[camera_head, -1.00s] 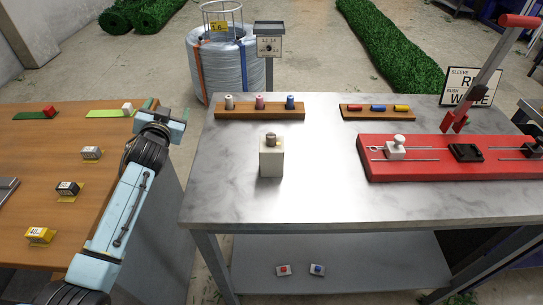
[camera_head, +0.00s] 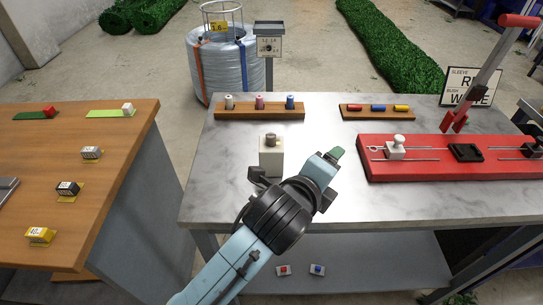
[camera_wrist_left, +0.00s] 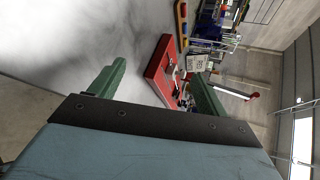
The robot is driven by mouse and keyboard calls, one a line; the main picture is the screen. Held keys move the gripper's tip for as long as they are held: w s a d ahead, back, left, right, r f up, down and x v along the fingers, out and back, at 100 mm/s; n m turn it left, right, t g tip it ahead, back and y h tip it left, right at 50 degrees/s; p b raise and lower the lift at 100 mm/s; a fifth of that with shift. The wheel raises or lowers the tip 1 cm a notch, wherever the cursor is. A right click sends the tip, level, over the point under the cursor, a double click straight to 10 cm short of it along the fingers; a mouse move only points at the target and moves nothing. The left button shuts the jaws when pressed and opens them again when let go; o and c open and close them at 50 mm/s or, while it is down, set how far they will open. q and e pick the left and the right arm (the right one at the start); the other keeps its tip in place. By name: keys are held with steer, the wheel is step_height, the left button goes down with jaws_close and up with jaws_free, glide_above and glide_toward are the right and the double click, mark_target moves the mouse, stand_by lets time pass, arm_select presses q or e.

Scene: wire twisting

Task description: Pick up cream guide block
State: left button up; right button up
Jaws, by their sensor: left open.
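A cream block (camera_head: 270,163) stands upright on the grey table, with a small grey-brown knob on its top. My left gripper (camera_head: 332,166) is just right of the block in the head view, above the table and apart from the block's visible faces. My left wrist partly covers the block's lower right. In the left wrist view, the two green fingers (camera_wrist_left: 160,75) are spread with nothing between them. The cream block is not seen in that view. My right gripper is not in view.
A red fixture (camera_head: 425,176) with a lever and a white knobbed slider (camera_head: 396,148) lies to the right. Wooden racks with small spools (camera_head: 260,111) and coloured pieces (camera_head: 377,112) stand behind. A brown table (camera_head: 115,158) is at left, across a gap.

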mark_target(269, 157)
arm_select(q)
steer(key=m, duration=0.1)
steer(key=s+a+f+m+y, duration=0.1)
steer(key=m, duration=0.1)
steer(key=shift+s+a+f+m, duration=0.2)
steer(key=shift+s+f+m, duration=0.05)
steer(key=shift+m, duration=0.05)
steer(key=a+m+t+y, duration=0.1)
steer(key=a+y, duration=0.1)
steer(key=w+a+m+t+y, duration=0.1)
steer(key=a+m, duration=0.1)
steer(key=a, duration=0.1)
steer(key=a+r+m+y, duration=0.1)
steer(key=a+m+y, duration=0.1)
steer(key=a, duration=0.1)
steer(key=shift+w+a+t+y, duration=0.2)
steer(key=shift+w+t+y, duration=0.1)
steer(key=shift+t, duration=0.1)
steer(key=shift+w+a, duration=0.1)
steer(key=shift+a, duration=0.15)
steer(key=x, duration=0.6)
steer(key=shift+w+a, duration=0.1)
steer(key=shift+d+r+x, duration=0.1)
steer(key=shift+x, duration=1.3)
steer(key=shift+d+r+x, duration=0.1)
steer(key=shift+r+x, duration=0.05)
steer(key=shift+x, duration=1.25)
steer(key=shift+w, duration=0.1)
steer(key=shift+c, duration=0.2)
